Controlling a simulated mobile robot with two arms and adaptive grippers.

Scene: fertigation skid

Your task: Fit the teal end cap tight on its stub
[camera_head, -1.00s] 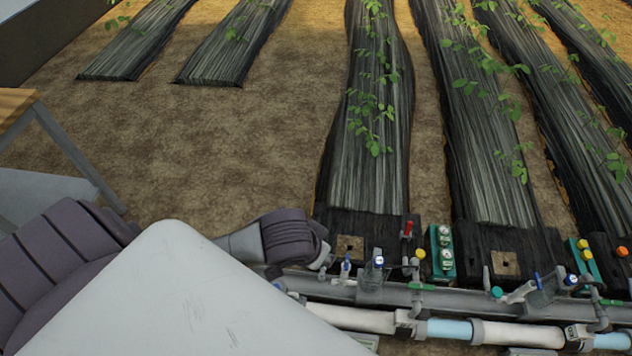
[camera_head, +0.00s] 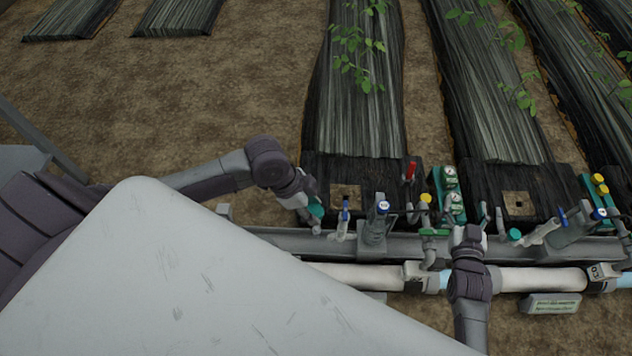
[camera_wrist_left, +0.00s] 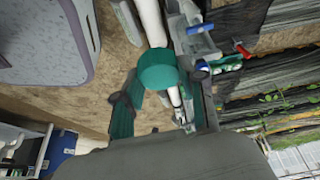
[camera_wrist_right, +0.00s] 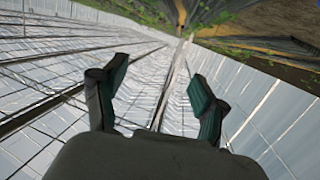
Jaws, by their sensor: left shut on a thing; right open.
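The teal end cap shows in the left wrist view (camera_wrist_left: 163,70) as a round teal piece at the fingertips of my left gripper (camera_wrist_left: 168,100), which is shut on it. In the head view my left gripper (camera_head: 312,212) is just left of a pale stub with a blue-handled valve (camera_head: 342,222); the cap is mostly hidden there. I cannot tell whether cap and stub touch. My right gripper (camera_wrist_right: 155,95) is open and empty.
A grey rail (camera_head: 285,240) and a white pipe (camera_head: 350,276) run along the front. A red-handled valve (camera_head: 410,172) and gauges on a green panel (camera_head: 450,190) stand to the right. Another teal cap (camera_head: 514,234) is further right. Bare soil (camera_head: 220,100) lies left of the beds.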

